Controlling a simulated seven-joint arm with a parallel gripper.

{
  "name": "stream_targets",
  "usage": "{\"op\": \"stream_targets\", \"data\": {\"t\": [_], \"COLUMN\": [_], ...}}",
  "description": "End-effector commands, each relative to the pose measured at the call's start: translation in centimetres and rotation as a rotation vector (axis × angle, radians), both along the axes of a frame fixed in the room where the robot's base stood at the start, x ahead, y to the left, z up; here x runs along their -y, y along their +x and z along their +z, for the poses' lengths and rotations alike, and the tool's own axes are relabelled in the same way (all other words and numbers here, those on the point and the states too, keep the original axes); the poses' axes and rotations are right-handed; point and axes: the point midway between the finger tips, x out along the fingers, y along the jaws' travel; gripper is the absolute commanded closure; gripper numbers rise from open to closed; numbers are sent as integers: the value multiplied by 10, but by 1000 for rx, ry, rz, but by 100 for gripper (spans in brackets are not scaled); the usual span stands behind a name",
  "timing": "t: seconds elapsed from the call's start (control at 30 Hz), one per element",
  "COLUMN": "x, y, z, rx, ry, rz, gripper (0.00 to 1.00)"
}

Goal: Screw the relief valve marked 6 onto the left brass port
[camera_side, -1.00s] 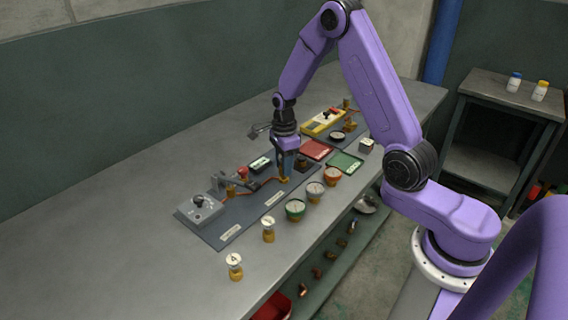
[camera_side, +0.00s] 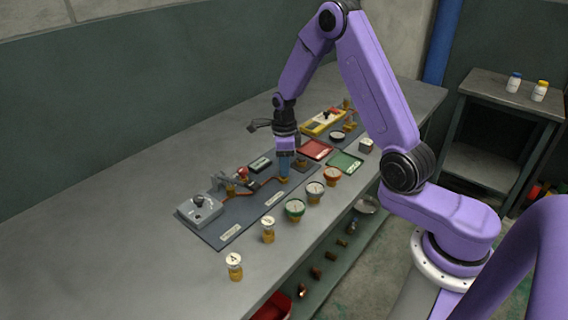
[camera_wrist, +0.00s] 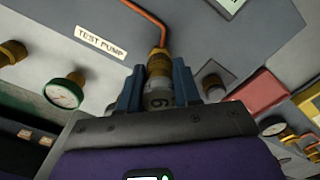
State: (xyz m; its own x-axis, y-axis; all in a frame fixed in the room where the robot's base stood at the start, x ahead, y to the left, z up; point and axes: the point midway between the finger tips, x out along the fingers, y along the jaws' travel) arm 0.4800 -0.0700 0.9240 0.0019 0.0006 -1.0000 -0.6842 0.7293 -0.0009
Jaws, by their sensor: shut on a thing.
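The relief valve marked 6 (camera_wrist: 158,98) is a grey-white cap with a brass body, seen in the wrist view between the two blue fingers of my gripper (camera_wrist: 158,82). My gripper is shut on it. The valve is in line with a brass port (camera_wrist: 158,55) at the end of a copper pipe, and seems to meet it; whether the thread is engaged cannot be told. In the side view my gripper (camera_side: 284,176) points straight down over the end of the copper pipe on the dark board (camera_side: 240,222), and its fingers hide most of the valve and port.
Green (camera_side: 295,209), grey (camera_side: 316,191) and orange (camera_side: 332,176) gauges stand along the front, with two white-topped brass valves (camera_side: 234,267) (camera_side: 268,229) at front left. A grey pump box (camera_side: 200,211) sits left. Red (camera_side: 315,150) and green (camera_side: 345,162) trays lie behind right. The bench's left is clear.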

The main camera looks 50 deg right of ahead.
Motion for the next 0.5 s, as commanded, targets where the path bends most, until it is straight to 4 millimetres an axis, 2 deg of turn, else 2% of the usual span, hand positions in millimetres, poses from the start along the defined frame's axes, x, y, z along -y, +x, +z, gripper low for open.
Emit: {"op": "stream_targets", "data": {"t": [0.17,0.5], "x": [-1,-1], "y": [-1,-2], "z": [-2,-3], "rx": [-5,-7], "ry": [1,1], "rz": [-22,-291], "gripper": [96,96]}}
